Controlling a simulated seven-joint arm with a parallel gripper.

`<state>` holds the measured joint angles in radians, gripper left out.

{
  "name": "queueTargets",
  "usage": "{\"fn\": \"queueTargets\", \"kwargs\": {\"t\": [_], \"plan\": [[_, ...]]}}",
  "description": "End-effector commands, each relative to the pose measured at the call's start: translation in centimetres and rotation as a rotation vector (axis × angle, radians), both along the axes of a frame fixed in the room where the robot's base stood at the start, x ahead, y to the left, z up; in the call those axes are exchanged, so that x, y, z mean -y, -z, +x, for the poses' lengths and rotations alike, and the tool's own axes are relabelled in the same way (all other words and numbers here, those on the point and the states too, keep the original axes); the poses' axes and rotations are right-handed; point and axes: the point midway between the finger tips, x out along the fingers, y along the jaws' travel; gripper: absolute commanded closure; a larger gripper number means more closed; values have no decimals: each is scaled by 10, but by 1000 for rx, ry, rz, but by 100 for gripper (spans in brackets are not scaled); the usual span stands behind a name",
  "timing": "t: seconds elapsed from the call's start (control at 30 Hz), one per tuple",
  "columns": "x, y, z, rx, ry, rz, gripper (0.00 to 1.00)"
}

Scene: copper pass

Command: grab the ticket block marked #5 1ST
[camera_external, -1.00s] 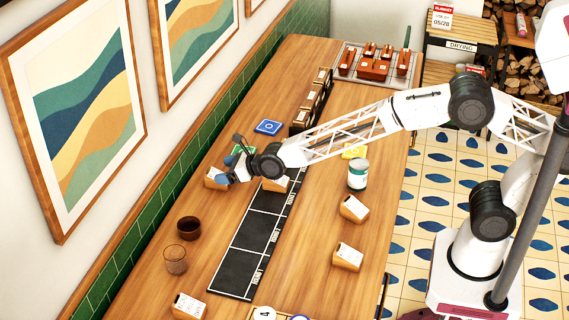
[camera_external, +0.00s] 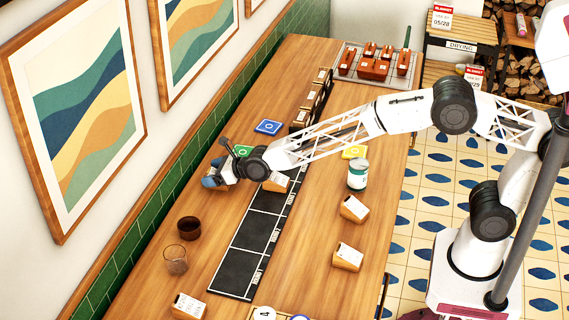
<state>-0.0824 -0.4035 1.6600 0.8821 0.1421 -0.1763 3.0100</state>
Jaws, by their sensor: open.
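Several wooden ticket blocks with white labels stand on the table; their print is too small to read, so I cannot tell which is #5 1ST. One block (camera_external: 276,183) is at the top of the black mat (camera_external: 240,269). Two more, an upper block (camera_external: 353,209) and a lower block (camera_external: 348,257), stand right of the mat. Another block (camera_external: 189,306) is at the bottom left. My gripper (camera_external: 211,181) is low over the table's left side, at the place of a further block, which it now mostly hides. The jaws are open; contact cannot be told.
A dark cup (camera_external: 189,228) and a clear glass (camera_external: 176,259) stand near the left edge. A can (camera_external: 358,175) stands right of the mat. Green (camera_external: 243,151), blue (camera_external: 268,127) and yellow (camera_external: 354,152) cards lie farther back. A wooden rack (camera_external: 312,102) stands behind.

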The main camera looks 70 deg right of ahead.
Motion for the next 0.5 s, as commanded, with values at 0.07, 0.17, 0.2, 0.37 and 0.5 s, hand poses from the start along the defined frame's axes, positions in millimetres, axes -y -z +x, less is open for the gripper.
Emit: {"fn": "queueTargets", "kwargs": {"t": [0.07,0.17,0.2,0.37,0.5], "plan": [[0,0,0,0,0,0,13],[0,0,0,0,0,0,13],[0,0,0,0,0,0,13],[0,0,0,0,0,0,13],[0,0,0,0,0,0,22]]}}
